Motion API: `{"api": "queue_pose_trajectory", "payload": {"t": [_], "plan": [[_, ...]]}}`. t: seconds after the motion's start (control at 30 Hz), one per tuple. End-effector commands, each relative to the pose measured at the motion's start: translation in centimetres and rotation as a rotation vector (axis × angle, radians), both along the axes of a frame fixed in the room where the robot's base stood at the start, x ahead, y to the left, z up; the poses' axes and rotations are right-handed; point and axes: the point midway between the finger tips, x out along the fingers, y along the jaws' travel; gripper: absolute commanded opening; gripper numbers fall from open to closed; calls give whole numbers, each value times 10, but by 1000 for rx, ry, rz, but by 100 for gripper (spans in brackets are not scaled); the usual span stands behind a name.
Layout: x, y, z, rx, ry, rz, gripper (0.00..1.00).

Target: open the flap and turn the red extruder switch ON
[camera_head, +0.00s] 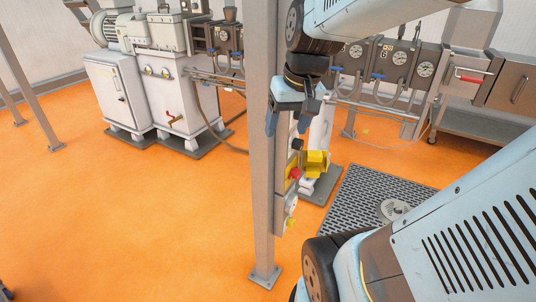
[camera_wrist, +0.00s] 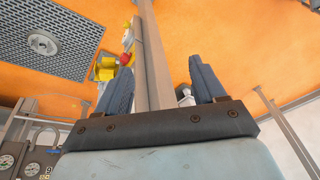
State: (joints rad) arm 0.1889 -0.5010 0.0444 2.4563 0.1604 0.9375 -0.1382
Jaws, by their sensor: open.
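A narrow control panel (camera_head: 281,212) is mounted on a grey upright post (camera_head: 264,200). A yellow flap-like part (camera_head: 316,163) sticks out from its right side; I cannot tell whether it is open or closed. A red knob (camera_head: 295,173) sits beside it on a yellow plate. I cannot tell if it is the extruder switch, or its setting. My gripper (camera_head: 288,126) is open and empty above these parts, fingers pointing down. In the wrist view, the post runs between my fingers (camera_wrist: 160,68), with the yellow part (camera_wrist: 106,68) and red knob (camera_wrist: 125,58) beyond the left finger.
The post (camera_wrist: 156,60) is a close obstacle. A dark floor grating (camera_head: 370,205) lies right of it. Machines (camera_head: 170,90) stand at the back left, and a gauge panel (camera_head: 400,62) is behind my gripper. Orange floor (camera_head: 130,220) at left is clear.

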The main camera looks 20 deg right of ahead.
Motion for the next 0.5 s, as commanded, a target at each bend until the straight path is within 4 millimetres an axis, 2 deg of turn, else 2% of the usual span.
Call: {"api": "queue_pose_trajectory", "payload": {"t": [0.2, 0.5], "plan": [[30, -17, -37, 115, 142, -63, 69], [63, -45, -89, 318, 282, -151, 69]]}}
